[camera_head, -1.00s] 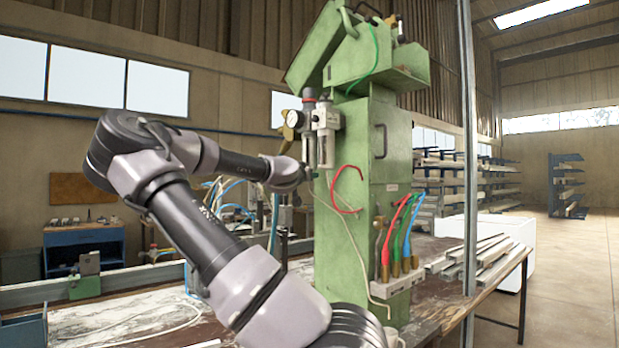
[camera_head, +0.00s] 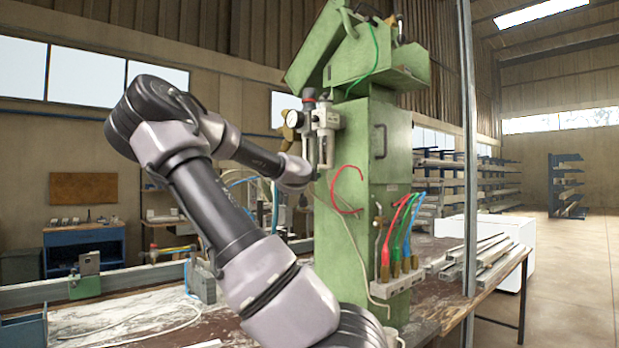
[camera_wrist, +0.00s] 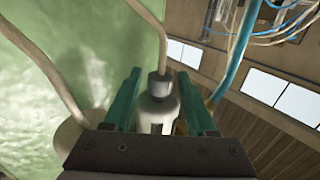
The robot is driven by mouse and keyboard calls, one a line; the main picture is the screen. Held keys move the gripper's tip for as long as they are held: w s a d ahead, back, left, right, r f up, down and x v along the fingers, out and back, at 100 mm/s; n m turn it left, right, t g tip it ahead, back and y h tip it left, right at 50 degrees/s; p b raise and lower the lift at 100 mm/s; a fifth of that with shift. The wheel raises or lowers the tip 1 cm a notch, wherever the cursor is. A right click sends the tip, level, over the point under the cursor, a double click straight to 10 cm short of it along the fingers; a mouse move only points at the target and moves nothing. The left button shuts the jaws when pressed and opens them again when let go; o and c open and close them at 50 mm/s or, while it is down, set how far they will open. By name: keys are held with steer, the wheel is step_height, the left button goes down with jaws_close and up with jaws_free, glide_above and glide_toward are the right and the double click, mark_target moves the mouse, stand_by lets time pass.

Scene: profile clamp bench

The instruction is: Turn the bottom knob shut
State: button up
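The green machine column (camera_head: 345,250) carries an air filter-regulator unit (camera_head: 326,120) with a round gauge (camera_head: 293,120). In the wrist view, a pale knob-like fitting (camera_wrist: 157,108) with a grey collar and a beige hose stands close to the green surface; I cannot tell for certain that it is the bottom knob. My gripper (camera_wrist: 158,74) has its two teal fingers apart, one on each side of this fitting. Whether they touch it is unclear. In the head view, my wrist ends just under the filter unit, and the fingers are too small to make out.
A red hose (camera_head: 347,190) loops on the column beside my wrist. Red, green and blue hoses (camera_head: 405,225) hang at its lower right. Blue hoses (camera_wrist: 285,25) and a beige hose (camera_wrist: 45,65) pass near my gripper. Metal profiles (camera_head: 485,255) lie on the bench at right.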

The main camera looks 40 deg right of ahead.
stand_by(0.3)
steer(key=v, duration=1)
steer(key=shift+s+a, duration=0.3)
